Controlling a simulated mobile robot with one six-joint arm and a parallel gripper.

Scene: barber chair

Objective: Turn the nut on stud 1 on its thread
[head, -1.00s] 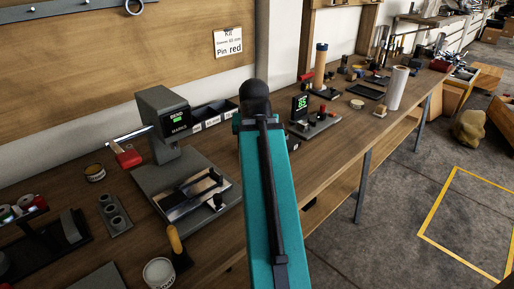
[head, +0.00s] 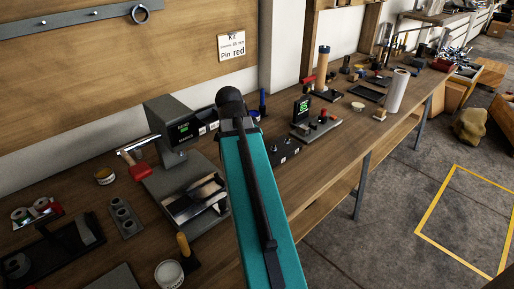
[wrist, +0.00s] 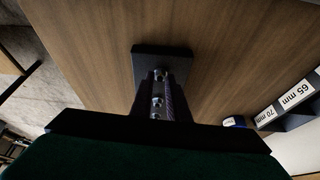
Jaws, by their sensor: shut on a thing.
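A dark plate (wrist: 148,53) lies on the bench in the wrist view, with small silver studs or nuts (wrist: 157,101) in a row. The plate's near part is covered by my gripper (wrist: 160,88), whose narrow fingers reach over it. The fingers are shut on a small part, seemingly the nut on stud 1; the contact is dark and the nut's height on its thread cannot be told. In the head view the plate (head: 284,152) shows just right of my teal arm, while my gripper is hidden behind the arm.
A grey press-like device with a green display (head: 168,118) stands left of my arm. A smaller stand with a green display (head: 302,110) is behind right. A labelled bin rack (wrist: 290,102) and a blue-topped item (wrist: 234,122) are at right in the wrist view. The bench front right is clear.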

